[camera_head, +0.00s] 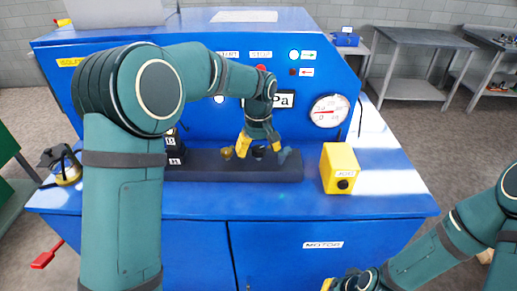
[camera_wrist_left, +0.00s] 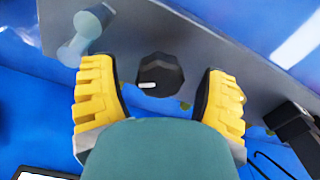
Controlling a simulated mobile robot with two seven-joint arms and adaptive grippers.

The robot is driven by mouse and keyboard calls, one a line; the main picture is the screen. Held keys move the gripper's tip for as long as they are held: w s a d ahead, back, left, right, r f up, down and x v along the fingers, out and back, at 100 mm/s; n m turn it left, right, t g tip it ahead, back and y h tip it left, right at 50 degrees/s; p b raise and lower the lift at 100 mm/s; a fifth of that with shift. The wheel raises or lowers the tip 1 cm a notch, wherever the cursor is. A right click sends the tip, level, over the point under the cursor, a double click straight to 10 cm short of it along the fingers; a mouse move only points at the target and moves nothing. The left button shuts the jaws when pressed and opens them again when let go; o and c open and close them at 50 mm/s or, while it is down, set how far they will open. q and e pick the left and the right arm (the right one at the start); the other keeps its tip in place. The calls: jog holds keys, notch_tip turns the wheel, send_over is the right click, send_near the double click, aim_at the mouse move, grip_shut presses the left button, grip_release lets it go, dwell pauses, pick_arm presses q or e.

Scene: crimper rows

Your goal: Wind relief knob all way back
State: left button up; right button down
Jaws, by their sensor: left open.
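The relief knob (camera_wrist_left: 161,82) is a black faceted knob with a white mark, on a dark rail. In the left wrist view it sits between the two yellow fingers of my left gripper (camera_wrist_left: 160,90), with gaps on both sides. In the head view my left gripper (camera_head: 258,148) is open and points down at the knob (camera_head: 258,153), which is partly hidden by the fingers. A grey-blue lever handle (camera_wrist_left: 84,34) stands just beside the knob. My right gripper (camera_head: 343,284) is at the bottom edge, partly cut off; its fingers cannot be made out.
The dark rail (camera_head: 200,175) runs along the front of the blue machine (camera_head: 110,90). A yellow box (camera_head: 340,168) with a black button stands right of the rail. A round gauge (camera_head: 329,110) is on the panel. The blue top in front of the rail is clear.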

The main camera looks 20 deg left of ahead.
aim_at(258, 148)
pick_arm(q)
notch_tip(258, 148, up, 12)
dwell(0.6)
